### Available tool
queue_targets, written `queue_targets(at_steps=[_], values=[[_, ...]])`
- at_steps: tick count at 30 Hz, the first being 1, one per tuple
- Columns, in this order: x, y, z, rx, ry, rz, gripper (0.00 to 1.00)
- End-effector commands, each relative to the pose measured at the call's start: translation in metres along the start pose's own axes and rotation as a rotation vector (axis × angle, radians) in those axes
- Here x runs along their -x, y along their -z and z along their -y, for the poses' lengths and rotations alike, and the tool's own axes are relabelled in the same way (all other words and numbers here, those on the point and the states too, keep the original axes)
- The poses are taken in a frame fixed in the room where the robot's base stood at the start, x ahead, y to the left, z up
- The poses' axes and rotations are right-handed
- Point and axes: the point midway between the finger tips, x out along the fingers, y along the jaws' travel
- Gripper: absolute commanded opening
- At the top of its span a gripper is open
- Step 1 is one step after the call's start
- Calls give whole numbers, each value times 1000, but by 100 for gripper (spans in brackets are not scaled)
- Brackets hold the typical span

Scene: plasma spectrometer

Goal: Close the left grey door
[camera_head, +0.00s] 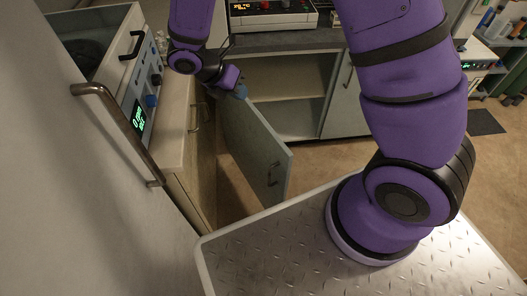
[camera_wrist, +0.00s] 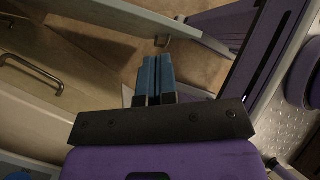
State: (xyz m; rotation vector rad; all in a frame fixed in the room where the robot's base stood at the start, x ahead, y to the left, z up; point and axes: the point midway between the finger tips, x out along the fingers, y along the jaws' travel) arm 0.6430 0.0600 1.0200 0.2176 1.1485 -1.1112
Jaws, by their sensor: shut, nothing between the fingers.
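The left grey door (camera_head: 258,140) stands wide open in the head view, swung out from the low cabinet (camera_head: 290,85) toward me. Its metal handle (camera_head: 272,174) is near the free edge. The shelved inside of the cabinet shows to the right of the door. My gripper (camera_head: 241,92) is by the upper part of the door, near its hinge side; I cannot tell whether it touches. In the wrist view my gripper's blue fingers (camera_wrist: 154,72) are together and hold nothing. A pale panel edge (camera_wrist: 135,15), probably the door's, runs just beyond the fingertips.
A wooden drawer cabinet (camera_head: 188,130) stands close on the left of the door; its curved handle (camera_wrist: 32,72) shows in the wrist view. The right grey door (camera_head: 345,92) is shut. Open floor (camera_head: 320,160) lies right of the open door. A grey countertop (camera_head: 285,40) runs above.

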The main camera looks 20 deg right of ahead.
Motion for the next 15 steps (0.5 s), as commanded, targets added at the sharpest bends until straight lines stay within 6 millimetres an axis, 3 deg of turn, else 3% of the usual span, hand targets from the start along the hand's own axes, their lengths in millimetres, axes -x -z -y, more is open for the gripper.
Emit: queue_targets(at_steps=[6,15], values=[[-47,55,-38,362,53,71,0],[-112,129,-68,812,121,144,0]])
